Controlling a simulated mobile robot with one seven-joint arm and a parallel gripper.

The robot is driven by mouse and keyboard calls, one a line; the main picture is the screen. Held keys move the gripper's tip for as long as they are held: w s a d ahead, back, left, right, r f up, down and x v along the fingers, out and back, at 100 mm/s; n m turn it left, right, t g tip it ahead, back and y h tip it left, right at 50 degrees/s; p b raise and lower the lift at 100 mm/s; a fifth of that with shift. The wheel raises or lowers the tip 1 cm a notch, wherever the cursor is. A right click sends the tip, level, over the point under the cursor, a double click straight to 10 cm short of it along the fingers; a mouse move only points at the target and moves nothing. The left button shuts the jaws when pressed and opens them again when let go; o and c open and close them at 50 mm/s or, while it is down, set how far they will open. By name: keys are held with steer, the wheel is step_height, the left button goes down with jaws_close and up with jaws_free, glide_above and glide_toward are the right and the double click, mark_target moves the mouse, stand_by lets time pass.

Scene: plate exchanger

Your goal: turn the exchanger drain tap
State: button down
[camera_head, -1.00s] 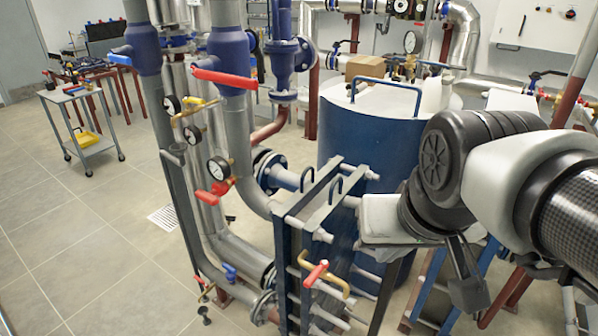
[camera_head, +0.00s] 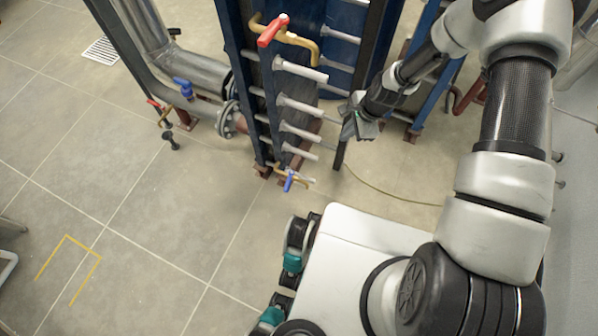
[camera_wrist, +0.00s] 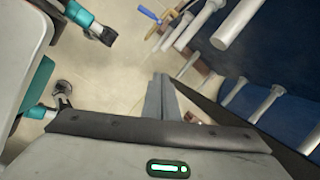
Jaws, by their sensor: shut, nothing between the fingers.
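The plate exchanger (camera_head: 238,60) is a dark blue frame with several grey tie rods. Low on it sits a small brass tap with a blue handle (camera_head: 289,181), which looks like the drain tap. It also shows as a blue handle (camera_wrist: 149,14) at the top of the wrist view. A brass tap with a red handle (camera_head: 272,30) sits higher on the frame. My gripper (camera_head: 350,127) is right of the tie rod ends, above and right of the blue-handled tap and apart from it. In the wrist view the fingers (camera_wrist: 160,92) are together and empty.
Tie rods (camera_head: 301,106) stick out beside my gripper. Pipework with another blue handle (camera_head: 183,88) and a small red-handled tap (camera_head: 158,110) stands left. A thin hose (camera_head: 385,190) lies on the floor. The tiled floor is clear at lower left, around a yellow marking (camera_head: 70,255).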

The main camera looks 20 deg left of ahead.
mark_target(289, 181)
steer(key=s+a+f+m+g+y+b, duration=0.1)
steer(key=s+a+f+m+b, duration=0.3)
steer(key=f, duration=0.6)
steer(key=s+a+f+m+p, duration=0.15)
steer(key=s+f, duration=0.35)
steer(key=f, duration=0.5)
steer(key=a+f+b, duration=0.5)
steer(key=a+f, duration=0.2)
steer(key=f, duration=0.1)
steer(key=shift+s+a+f+n, duration=0.25)
steer(key=shift+s+f+n, duration=0.1)
steer(key=shift+f+n, duration=0.1)
steer(key=shift+s+r, duration=0.1)
